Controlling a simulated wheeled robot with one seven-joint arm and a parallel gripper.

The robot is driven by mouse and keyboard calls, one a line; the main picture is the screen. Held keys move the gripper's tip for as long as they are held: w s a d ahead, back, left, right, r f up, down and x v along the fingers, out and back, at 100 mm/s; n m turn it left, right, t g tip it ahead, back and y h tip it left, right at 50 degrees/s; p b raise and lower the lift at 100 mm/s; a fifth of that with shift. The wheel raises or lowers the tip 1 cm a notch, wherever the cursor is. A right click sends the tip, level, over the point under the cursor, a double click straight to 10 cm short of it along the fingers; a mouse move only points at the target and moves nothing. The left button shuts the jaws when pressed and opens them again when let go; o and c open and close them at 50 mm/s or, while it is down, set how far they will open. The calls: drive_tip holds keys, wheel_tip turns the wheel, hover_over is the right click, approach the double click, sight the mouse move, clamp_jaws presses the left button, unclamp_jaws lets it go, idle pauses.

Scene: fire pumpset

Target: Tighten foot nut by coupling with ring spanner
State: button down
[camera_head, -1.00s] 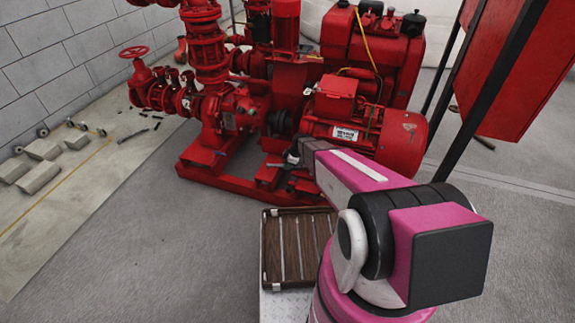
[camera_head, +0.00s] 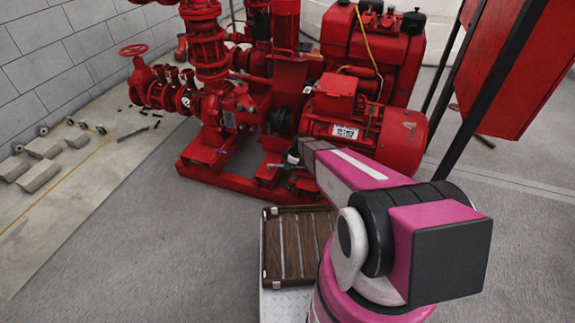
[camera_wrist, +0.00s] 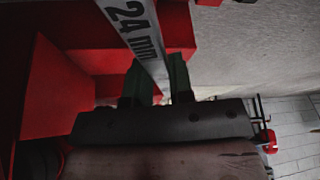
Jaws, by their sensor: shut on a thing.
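My gripper (camera_wrist: 158,85) is shut on the ring spanner (camera_wrist: 135,28), a flat grey bar marked "24 mm" in the wrist view. The spanner runs from between the fingers up past the top edge, over red metal of the pumpset. Its ring end and the foot nut are out of the wrist view, so I cannot tell whether they are engaged. In the head view my gripper (camera_head: 292,158) is at the motor's foot by the coupling (camera_head: 280,122), below the red motor (camera_head: 370,128). The nut is too small or hidden there.
The red base frame (camera_head: 225,180) runs under the pump and motor. A slatted wooden tray (camera_head: 270,250) lies in front, below my arm. Grey blocks (camera_head: 40,160) lie at the left wall. A red cabinet (camera_head: 515,70) stands right.

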drive_tip(key=shift+f, duration=0.65)
drive_tip(key=shift+s+n, duration=0.3)
drive_tip(key=shift+s, duration=0.05)
idle(0.6)
drive_tip(key=shift+r, duration=0.15)
drive_tip(key=shift+r, duration=2.4)
drive_tip(key=shift+s, duration=0.1)
